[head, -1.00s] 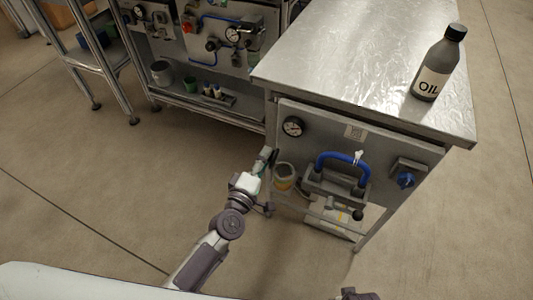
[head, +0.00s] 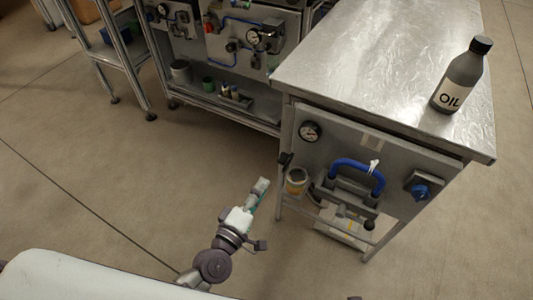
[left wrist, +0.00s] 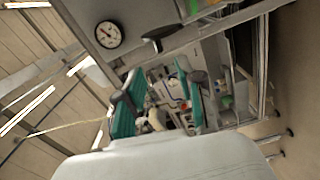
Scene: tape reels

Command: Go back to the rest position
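My left gripper (head: 260,197) is in the middle of the head view, over the floor to the left of the metal workbench (head: 385,58). It is apart from the bench and from the can on its lower shelf. In the left wrist view its two teal-padded fingers (left wrist: 160,102) stand apart with a gap between them and nothing held. My right gripper cannot be made out; only a dark sliver shows at the bottom edge of the head view.
The bench carries an oil bottle (head: 460,76) on top, and a gauge (head: 310,131), a blue handle (head: 357,171) and a blue knob (head: 420,191) on its front. A can (head: 296,181) stands low at its left. A shelf rack stands behind; floor lies clear at left.

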